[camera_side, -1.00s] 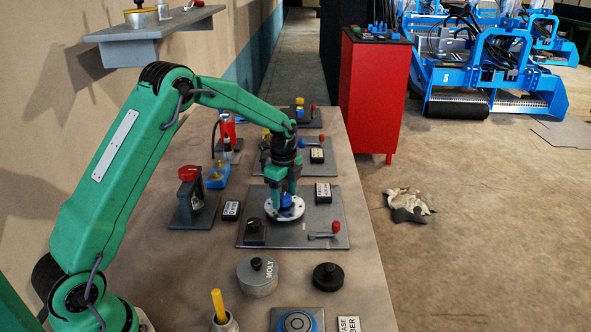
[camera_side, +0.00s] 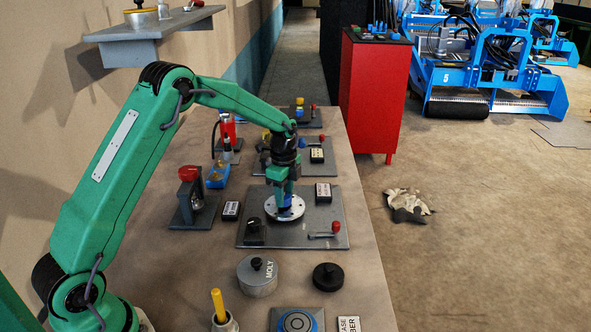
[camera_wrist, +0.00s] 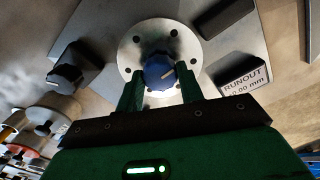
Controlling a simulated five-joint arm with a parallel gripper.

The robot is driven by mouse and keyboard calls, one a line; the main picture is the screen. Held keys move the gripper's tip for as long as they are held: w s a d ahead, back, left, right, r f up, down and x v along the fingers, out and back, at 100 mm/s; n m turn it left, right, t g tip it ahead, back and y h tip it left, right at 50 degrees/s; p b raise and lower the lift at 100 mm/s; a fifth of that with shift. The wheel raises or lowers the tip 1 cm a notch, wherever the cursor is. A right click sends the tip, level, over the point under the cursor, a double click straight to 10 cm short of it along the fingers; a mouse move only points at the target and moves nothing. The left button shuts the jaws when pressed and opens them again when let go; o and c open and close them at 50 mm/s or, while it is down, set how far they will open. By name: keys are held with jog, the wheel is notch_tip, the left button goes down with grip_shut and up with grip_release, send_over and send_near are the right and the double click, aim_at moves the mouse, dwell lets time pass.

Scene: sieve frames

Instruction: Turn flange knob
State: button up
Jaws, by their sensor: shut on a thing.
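The flange is a round silvery disc with bolt holes (camera_side: 297,211) on a grey plate (camera_side: 325,212); it also shows in the wrist view (camera_wrist: 135,42). The blue knob (camera_wrist: 158,71) stands at the flange's centre, with a pale pointer line toward the upper right in the wrist view. My gripper (camera_wrist: 160,82) is shut on the knob, one green finger on each side. In the side view my gripper (camera_side: 285,199) points down over the flange and mostly hides the knob.
A black knob (camera_side: 254,229) and a red-tipped lever (camera_side: 333,229) share the plate. A RUNOUT label block (camera_wrist: 244,78) lies close beside the flange. A MOLY-marked canister (camera_side: 257,280) and a black weight (camera_side: 328,277) stand nearer the camera. A red-topped fixture (camera_side: 190,188) stands left.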

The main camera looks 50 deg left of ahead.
jog(key=n, duration=0.5)
jog(key=shift+r, duration=0.1)
jog(key=n, duration=0.4)
jog(key=shift+n, duration=0.3)
jog(key=n, duration=1.4)
jog(key=shift+n, duration=0.3)
jog(key=n, duration=0.4)
jog(key=shift+r, duration=0.1)
jog(key=n, duration=1)
